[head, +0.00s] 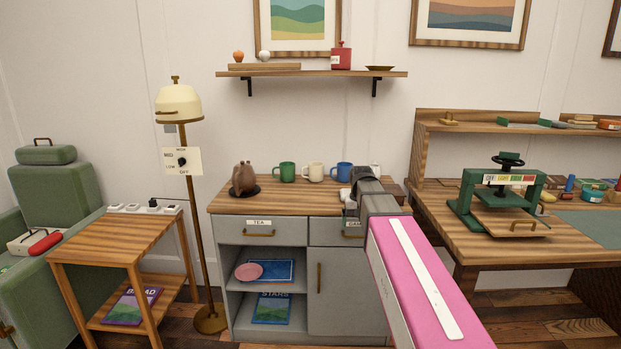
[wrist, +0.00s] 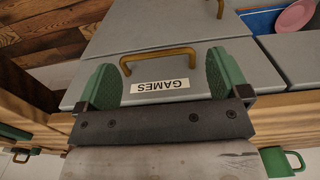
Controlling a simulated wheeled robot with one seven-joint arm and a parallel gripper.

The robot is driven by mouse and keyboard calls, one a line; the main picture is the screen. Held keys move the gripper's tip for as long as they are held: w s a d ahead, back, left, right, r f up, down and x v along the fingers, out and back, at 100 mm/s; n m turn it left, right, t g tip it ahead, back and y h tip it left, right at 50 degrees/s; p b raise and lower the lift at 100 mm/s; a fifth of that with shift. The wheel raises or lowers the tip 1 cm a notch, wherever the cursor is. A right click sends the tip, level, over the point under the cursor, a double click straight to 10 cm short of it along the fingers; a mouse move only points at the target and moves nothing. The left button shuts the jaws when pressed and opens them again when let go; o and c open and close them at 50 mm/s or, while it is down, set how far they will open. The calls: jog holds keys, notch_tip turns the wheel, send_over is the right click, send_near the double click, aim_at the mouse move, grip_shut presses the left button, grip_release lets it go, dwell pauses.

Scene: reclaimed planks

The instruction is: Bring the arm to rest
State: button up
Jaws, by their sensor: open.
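My arm (head: 415,285), with a pink link, reaches forward over the right side of the grey cabinet (head: 343,283). In the wrist view my gripper (wrist: 158,68) is open, its two green fingers spread wide. The brass handle (wrist: 158,57) of the drawer labelled GAMES (wrist: 160,86) shows between the fingers, with nothing clamped. Whether the fingers touch the drawer front I cannot tell. In the head view my arm hides the fingers and part of that drawer.
Mugs (head: 313,172) and a brown pot (head: 243,178) stand on the cabinet top. A floor lamp (head: 178,105) and small side table (head: 120,238) stand left. A workbench (head: 480,240) with a green press (head: 505,190) is at right. A shelf (head: 310,73) hangs above.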

jog(key=s+d+f, duration=0.2)
jog(key=s+f, duration=1.6)
jog(key=f, duration=0.2)
jog(key=shift+s+f, duration=0.25)
jog(key=shift+f, duration=0.15)
